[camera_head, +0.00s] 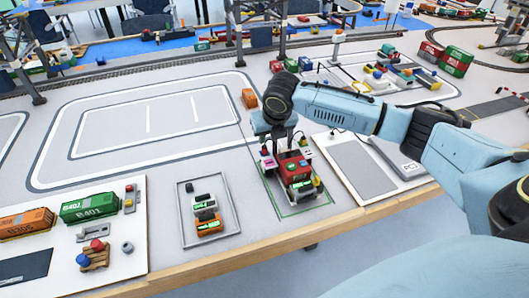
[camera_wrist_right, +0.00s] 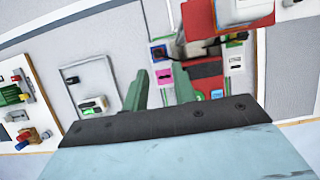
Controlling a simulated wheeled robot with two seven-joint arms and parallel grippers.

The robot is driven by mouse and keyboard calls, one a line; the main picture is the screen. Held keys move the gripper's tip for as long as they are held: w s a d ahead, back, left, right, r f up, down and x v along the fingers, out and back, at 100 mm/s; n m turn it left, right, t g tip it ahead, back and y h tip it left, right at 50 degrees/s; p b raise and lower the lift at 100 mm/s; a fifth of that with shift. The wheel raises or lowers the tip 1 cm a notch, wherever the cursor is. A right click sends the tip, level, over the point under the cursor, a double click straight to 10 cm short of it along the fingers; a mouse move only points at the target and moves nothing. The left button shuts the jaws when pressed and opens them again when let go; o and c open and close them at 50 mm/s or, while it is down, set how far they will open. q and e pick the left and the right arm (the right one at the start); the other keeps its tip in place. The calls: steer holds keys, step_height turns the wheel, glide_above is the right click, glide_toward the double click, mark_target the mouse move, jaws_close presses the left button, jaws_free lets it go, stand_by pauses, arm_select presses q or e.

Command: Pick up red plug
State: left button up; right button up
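A small red plug-like piece (camera_head: 97,244) sits on a wooden block beside a blue one (camera_head: 83,259), on the white board at the front left. The same red piece shows small at the left in the right wrist view (camera_wrist_right: 47,135). My right gripper (camera_head: 282,146) points down over a red device (camera_head: 292,167) on the green-outlined plate, well right of that block. In the right wrist view its two green fingers (camera_wrist_right: 160,88) stand apart with nothing clearly between them. The device also shows there (camera_wrist_right: 205,80), partly behind the fingers. My left gripper is not in view.
A tray (camera_head: 183,212) with a white and an orange device lies between the block and the red device. Green (camera_head: 90,207) and orange (camera_head: 27,224) containers stand on the left board. The wooden table edge runs along the front. The grey area with white lines is mostly clear.

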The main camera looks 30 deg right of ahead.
mark_target(265, 146)
steer(key=b+x, duration=0.1)
steer(key=x, duration=0.5)
steer(key=shift+w+f, duration=0.2)
steer(key=shift+w, duration=0.1)
jaws_close()
